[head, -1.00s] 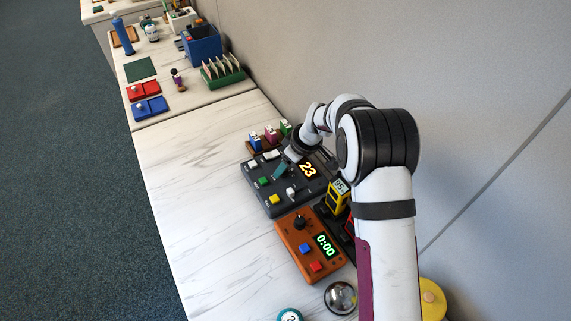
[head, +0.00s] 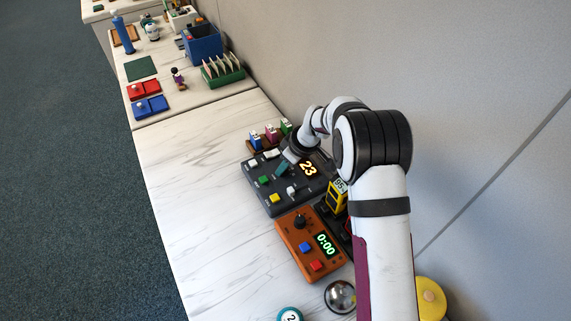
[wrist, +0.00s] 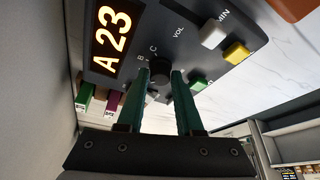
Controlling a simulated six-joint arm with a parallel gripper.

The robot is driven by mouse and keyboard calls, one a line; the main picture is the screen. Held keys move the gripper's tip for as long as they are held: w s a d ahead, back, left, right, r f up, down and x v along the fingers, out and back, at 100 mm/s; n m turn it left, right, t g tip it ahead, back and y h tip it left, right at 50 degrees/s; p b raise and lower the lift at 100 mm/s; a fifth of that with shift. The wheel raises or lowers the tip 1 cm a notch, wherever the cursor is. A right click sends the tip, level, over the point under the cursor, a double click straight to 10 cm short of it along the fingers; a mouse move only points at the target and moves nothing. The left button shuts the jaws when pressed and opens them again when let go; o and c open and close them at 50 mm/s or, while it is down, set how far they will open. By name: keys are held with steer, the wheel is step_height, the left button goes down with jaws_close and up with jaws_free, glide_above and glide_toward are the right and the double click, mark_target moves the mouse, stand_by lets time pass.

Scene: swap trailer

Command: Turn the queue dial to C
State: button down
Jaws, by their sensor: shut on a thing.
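The queue dial (wrist: 160,72) is a round black knob on a dark grey console (head: 272,205). In the wrist view the letters B and C show beside it, and a lit display (wrist: 113,38) reads A 23. My gripper (wrist: 161,78) has its two green fingers on either side of the knob, closed on it. The dial's pointer is too dark to read. In the head view my gripper (head: 282,168) reaches down onto the console, and the dial is hidden behind it. The console display (head: 308,169) shows 23 there.
White, yellow and green buttons and a VOL slider (wrist: 213,34) sit beside the dial. An orange timer box (head: 312,245) reading 0:00 and a yellow device (head: 336,195) stand near the console. Small colored blocks (head: 271,134) stand behind it. The table to the left is clear.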

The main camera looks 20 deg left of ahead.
steer(key=m+t, duration=0.1)
steer(key=m, duration=0.2)
steer(key=shift+m+h, duration=0.3)
steer(key=shift+m, duration=0.1)
steer(key=m, duration=0.2)
steer(key=m+t+h, duration=0.1)
steer(key=m, duration=0.1)
steer(key=shift+s+a, duration=0.15)
steer(key=shift+a, duration=0.05)
steer(key=m+h, duration=0.2)
steer(key=m, duration=0.2)
steer(key=shift+a+m+t, duration=0.1)
steer(key=shift+m+t, duration=0.3)
steer(key=shift+a+m+h, duration=0.1)
steer(key=shift+m+h, duration=0.7)
steer(key=shift+m, duration=1.2)
steer(key=c, duration=0.6)
jaws_free()
steer(key=shift+o, duration=0.2)
